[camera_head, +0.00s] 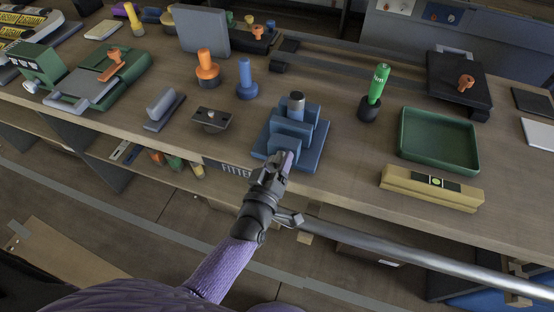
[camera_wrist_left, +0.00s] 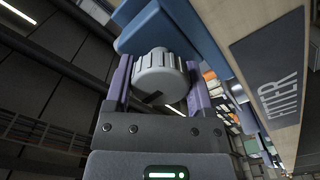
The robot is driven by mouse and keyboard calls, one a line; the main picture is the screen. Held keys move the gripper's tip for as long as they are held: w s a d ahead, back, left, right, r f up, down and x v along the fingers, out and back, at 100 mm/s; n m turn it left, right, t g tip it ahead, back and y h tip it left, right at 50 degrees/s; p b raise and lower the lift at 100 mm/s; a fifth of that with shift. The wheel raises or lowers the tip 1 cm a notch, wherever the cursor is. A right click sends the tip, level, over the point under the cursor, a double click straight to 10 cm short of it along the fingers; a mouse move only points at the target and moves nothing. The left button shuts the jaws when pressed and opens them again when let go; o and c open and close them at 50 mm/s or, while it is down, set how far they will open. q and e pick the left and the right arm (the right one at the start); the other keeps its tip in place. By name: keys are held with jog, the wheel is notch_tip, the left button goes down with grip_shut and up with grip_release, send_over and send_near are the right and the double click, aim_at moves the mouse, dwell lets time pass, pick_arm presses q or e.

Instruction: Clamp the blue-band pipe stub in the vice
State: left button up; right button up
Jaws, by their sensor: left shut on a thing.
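The blue vice (camera_head: 309,157) stands near the front edge of the bench. A grey, dark-topped pipe stub (camera_head: 296,106) stands upright at its jaws; its lower part is hidden, I cannot make out a blue band, and I cannot tell whether the jaws press on it. My left gripper (camera_head: 283,165) is at the front of the vice. In the left wrist view its purple fingers are shut on a grey ribbed knob (camera_wrist_left: 161,76) at the vice's front. The blue vice body (camera_wrist_left: 162,28) shows behind the knob. My right gripper is not in view.
A dark block (camera_head: 211,118), a blue peg-like piece (camera_head: 246,82) and an orange one (camera_head: 207,70) stand left of the vice. A green cylinder (camera_head: 378,83), a green tray (camera_head: 440,155) and a yellow level (camera_head: 408,183) are right. A grey rail (camera_head: 400,258) runs before the bench.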

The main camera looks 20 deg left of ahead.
pick_arm(q)
jog(key=shift+m, duration=0.3)
dwell(0.4)
jog(key=o, duration=1.2)
jog(key=shift+s, duration=0.1)
jog(key=s+p, duration=0.2)
jog(key=s, duration=0.7)
jog(key=shift+s+a, duration=0.15)
jog(key=shift+s, duration=0.25)
